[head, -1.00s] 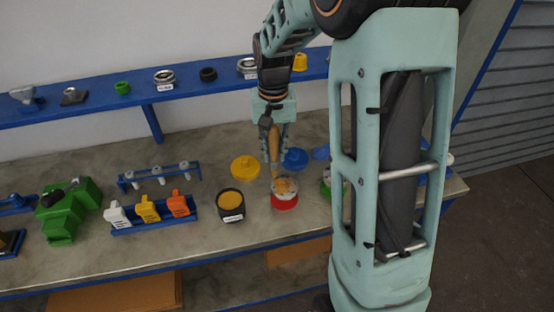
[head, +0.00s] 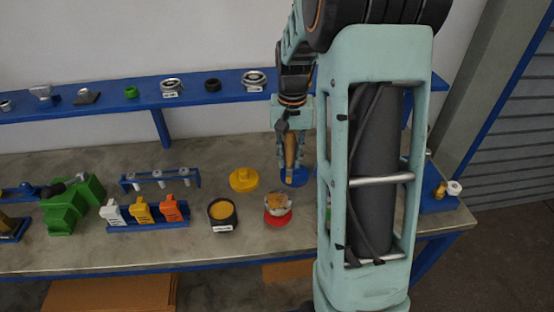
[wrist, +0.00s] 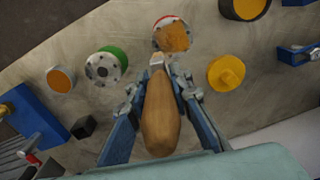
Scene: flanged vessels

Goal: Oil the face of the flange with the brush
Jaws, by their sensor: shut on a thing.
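My gripper (head: 291,160) is shut on the wooden handle of the brush (head: 290,148). It holds the brush upright above the bench, behind the red-based flanged vessel (head: 277,212). In the wrist view the brush handle (wrist: 161,115) lies between the fingers, and its pale ferrule is at the far end. The bristles are hard to make out. The red vessel's flange face (wrist: 172,36) is largely coated amber-brown, and the brush looks apart from it. A green flanged vessel (wrist: 107,67) shows a bare grey face with bolt holes; my arm mostly hides it in the head view.
A black pot of amber oil (head: 222,213) stands left of the red vessel. A yellow lid (head: 244,180) and a blue lid (head: 295,178) lie behind. A tag rack (head: 150,212) stands further left. Another amber-topped round thing (wrist: 60,80) is beyond the green vessel.

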